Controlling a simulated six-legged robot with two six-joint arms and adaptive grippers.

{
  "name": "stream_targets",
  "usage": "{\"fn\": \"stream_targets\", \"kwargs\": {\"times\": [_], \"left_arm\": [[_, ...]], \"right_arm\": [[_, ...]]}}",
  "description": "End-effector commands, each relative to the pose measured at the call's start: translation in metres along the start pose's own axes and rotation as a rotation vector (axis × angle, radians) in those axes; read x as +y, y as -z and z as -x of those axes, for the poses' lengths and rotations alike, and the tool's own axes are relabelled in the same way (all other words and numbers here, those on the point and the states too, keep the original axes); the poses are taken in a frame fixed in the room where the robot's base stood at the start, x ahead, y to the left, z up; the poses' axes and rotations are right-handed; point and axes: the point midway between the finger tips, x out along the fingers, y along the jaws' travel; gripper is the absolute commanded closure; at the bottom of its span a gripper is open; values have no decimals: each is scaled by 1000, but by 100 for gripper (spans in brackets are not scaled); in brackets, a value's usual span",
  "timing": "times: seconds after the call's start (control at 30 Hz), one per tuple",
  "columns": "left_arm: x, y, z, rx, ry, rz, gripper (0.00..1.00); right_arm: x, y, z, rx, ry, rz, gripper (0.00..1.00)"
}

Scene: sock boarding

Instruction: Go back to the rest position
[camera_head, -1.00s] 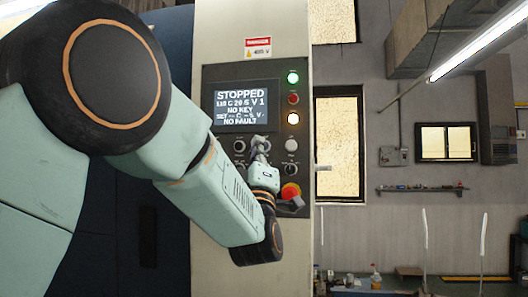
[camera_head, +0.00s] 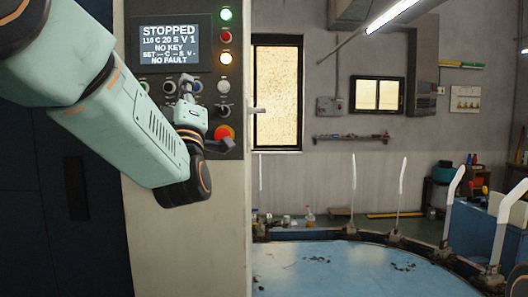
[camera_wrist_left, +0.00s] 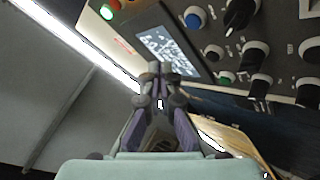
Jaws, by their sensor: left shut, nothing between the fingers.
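My left gripper (camera_head: 186,84) is in front of the control panel (camera_head: 180,22) in the head view, near its row of knobs. In the left wrist view the left gripper (camera_wrist_left: 158,80) has its fingers together with nothing between them. The panel's screen (camera_head: 170,46) reads STOPPED, NO KEY and NO FAULT. The screen also shows in the left wrist view (camera_wrist_left: 168,50), past the fingertips. Whether the gripper touches the panel cannot be told. My right gripper is not in view.
A red stop knob (camera_head: 223,132) and a dark lever sit at the panel's lower right. A round blue table (camera_head: 350,275) with upright white sock forms (camera_head: 402,178) stands at the lower right. A wall shelf (camera_head: 350,138) is behind it.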

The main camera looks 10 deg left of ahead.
Motion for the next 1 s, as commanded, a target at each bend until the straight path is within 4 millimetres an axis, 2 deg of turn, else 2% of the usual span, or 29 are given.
{"fn": "stream_targets", "kwargs": {"times": [0.07, 0.17, 0.3, 0.47, 0.7, 0.87, 1.0], "left_arm": [[-8, -6, 5, -19, 15, -12, 100], [-33, -28, 22, -86, 60, -52, 100], [-87, -71, 67, -238, 159, -145, 100], [-146, -113, 128, -422, 265, -249, 100], [-223, -156, 237, -710, 406, -392, 100], [-266, -172, 320, -915, 492, -481, 100], [-298, -176, 400, -1106, 561, -551, 100]], "right_arm": [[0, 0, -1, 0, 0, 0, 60], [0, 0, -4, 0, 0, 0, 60], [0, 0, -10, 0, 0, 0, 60], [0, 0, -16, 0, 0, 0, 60], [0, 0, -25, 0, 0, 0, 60], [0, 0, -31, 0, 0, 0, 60], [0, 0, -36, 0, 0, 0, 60]]}}
